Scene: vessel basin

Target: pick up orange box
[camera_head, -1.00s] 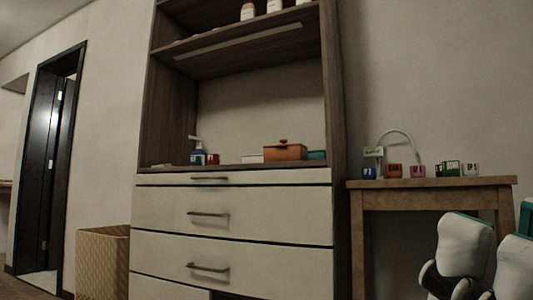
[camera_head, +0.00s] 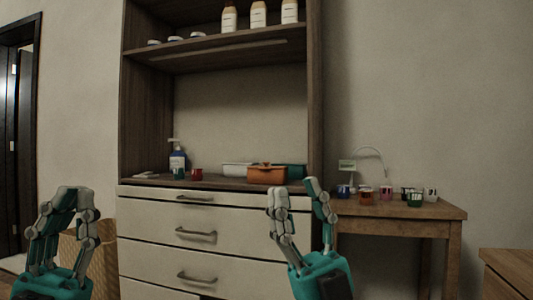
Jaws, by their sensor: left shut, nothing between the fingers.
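The orange box (camera_head: 267,174) with a lid and a small knob sits on the cabinet counter, right of the middle. My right gripper (camera_head: 296,190) is open and empty, in front of the cabinet, in the picture just below and right of the box. My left gripper (camera_head: 72,195) is shut and empty at the far left, well away from the box. The box shows almost whole; neither gripper touches it.
A white container (camera_head: 236,169) and a teal box (camera_head: 294,171) stand beside the orange box. A pump bottle (camera_head: 177,160) and small jars stand left on the counter. A shelf (camera_head: 205,45) hangs above. A wooden table (camera_head: 400,208) with several small cups stands right.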

